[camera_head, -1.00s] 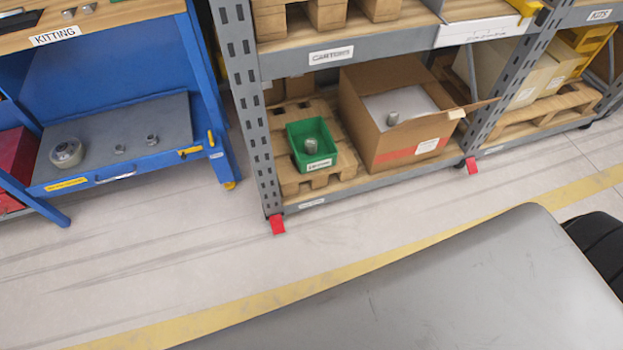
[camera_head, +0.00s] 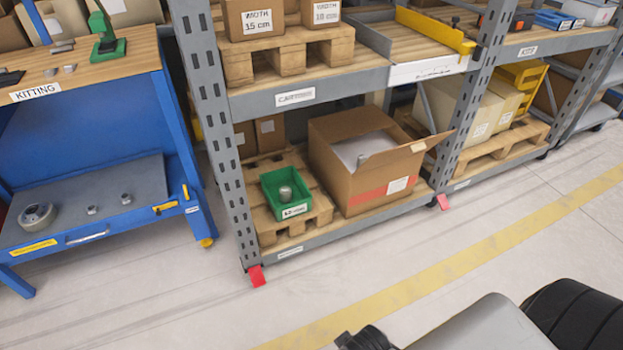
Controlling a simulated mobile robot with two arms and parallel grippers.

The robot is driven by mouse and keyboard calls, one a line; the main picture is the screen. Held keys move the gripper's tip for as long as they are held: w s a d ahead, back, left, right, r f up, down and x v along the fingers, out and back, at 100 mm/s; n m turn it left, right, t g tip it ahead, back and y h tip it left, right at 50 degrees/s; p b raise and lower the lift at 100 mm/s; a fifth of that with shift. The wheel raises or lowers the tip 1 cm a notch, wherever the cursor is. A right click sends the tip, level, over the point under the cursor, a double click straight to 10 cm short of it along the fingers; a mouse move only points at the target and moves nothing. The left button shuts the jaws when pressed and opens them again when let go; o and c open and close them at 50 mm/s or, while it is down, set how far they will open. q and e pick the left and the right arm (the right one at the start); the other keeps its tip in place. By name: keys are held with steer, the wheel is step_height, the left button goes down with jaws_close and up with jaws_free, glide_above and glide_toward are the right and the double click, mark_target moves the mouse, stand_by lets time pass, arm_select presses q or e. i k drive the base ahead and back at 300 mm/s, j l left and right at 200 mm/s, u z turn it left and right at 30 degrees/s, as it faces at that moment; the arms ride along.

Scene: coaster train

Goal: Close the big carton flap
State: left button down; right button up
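The big carton (camera_head: 365,184) is a brown cardboard box with a red band and a white label. Neither of my grippers shows in this view.
A green bin (camera_head: 287,193) with a metal part sits left of the carton. The shelf above, labelled for cartons, bears smaller boxes (camera_head: 254,18). A blue kitting bench (camera_head: 90,120) stands left of the rack. The floor (camera_head: 330,285) in front is clear, with a yellow line.

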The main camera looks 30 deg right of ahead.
mark_target(392, 154)
steer(key=z, duration=1.5)
